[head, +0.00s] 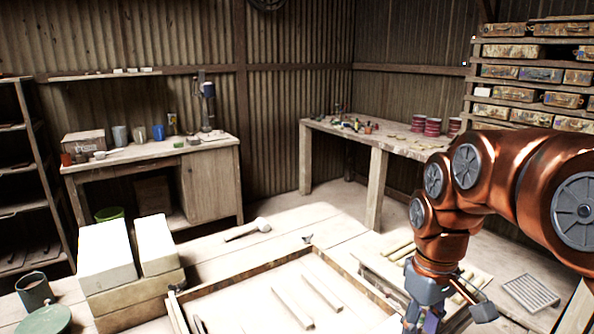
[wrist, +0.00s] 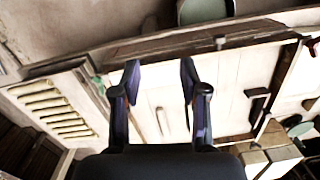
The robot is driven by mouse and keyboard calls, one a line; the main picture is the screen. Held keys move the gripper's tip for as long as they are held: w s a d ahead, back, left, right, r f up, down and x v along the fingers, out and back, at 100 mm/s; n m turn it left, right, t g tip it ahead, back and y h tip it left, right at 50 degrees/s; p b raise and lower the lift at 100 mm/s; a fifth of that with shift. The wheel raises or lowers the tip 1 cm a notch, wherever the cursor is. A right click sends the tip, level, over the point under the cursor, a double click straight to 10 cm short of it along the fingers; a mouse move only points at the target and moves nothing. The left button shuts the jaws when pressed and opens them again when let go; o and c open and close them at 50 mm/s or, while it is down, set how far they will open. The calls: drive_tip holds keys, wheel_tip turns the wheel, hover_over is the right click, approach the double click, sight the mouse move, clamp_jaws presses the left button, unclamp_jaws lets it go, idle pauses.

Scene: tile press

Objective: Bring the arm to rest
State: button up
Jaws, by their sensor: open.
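My copper-coloured arm reaches in from the right in the head view and bends down at the wrist. My gripper (head: 440,318) hangs at its end, at the right side of a shallow wooden frame (head: 213,283) on the bench, partly cut off by the lower picture edge. In the wrist view my gripper (wrist: 158,75) shows two dark fingers spread apart with nothing between them. The pale bed of the frame lies behind the fingers.
Two white blocks (head: 107,252) stand left of the frame. A mallet-like tool (head: 247,229) lies behind it. A slatted rack (wrist: 55,107) is near my gripper. A workbench (head: 150,152) and table (head: 377,140) stand at the back; shelves (head: 490,62) are at right.

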drive_tip(key=s+a+f+m+p, duration=0.1)
drive_tip(key=s+f+m, duration=0.1)
drive_tip(key=s, duration=0.7)
drive_tip(key=s+a+f+m+g+p, duration=0.1)
drive_tip(key=s+f+m+p, duration=0.1)
drive_tip(key=s, duration=0.8)
drive_tip(key=shift+s+a+f+m+p, duration=0.2)
drive_tip(key=shift+a+f+m+p, duration=0.1)
drive_tip(key=shift+a+f+m, duration=0.1)
